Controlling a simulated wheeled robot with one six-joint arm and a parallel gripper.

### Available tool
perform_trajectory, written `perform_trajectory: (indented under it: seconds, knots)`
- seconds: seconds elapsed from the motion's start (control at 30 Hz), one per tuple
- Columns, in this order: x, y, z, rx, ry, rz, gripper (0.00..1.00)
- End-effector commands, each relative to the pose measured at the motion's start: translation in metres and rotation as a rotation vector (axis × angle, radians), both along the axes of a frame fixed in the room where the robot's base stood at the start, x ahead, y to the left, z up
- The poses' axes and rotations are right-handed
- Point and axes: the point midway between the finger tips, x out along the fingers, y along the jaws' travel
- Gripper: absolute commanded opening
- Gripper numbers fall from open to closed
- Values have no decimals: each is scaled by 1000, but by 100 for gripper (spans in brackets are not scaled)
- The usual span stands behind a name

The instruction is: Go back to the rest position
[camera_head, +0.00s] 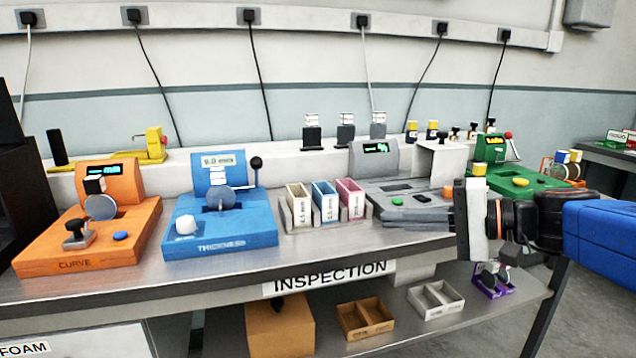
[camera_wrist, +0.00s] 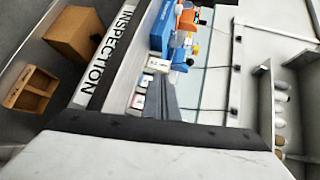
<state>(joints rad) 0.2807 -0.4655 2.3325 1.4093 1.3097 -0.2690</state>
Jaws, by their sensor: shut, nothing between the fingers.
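My gripper (camera_head: 388,221) shows in the head view in front of the right part of the inspection bench (camera_head: 130,288). Its dark fingers point left, lie together and have nothing between them. They are in front of the grey device (camera_head: 374,160) with a green display, and cover part of its base. Whether they touch it I cannot tell. My blue arm link comes in from the right edge. In the wrist view the bench front with its INSPECTION label (camera_wrist: 108,58) appears turned on its side.
An orange CURVE device (camera_head: 60,250), a blue THICKNESS device (camera_head: 220,225) and several small labelled bins (camera_head: 326,203) stand left of my gripper. A green device (camera_head: 515,180) stands behind it on the right. The lower shelf holds a cardboard box (camera_head: 280,328) and trays (camera_head: 365,320).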

Motion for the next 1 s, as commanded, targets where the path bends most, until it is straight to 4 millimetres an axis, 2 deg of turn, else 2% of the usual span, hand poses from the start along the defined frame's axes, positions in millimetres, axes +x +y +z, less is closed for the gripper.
perform_trajectory:
  seconds: [0.17, 0.37, 0.5, 0.7, 0.83, 1.0]
  knots:
    - [-25, 6, -37, -141, 44, 32, 0]
    - [-67, -2, -99, -404, 97, 77, 0]
    - [-96, -23, -143, -625, 116, 101, 0]
    - [-128, -68, -188, -940, 97, 121, 0]
    - [-140, -100, -205, -1126, 61, 124, 0]
    - [-146, -130, -213, -1293, 12, 123, 0]
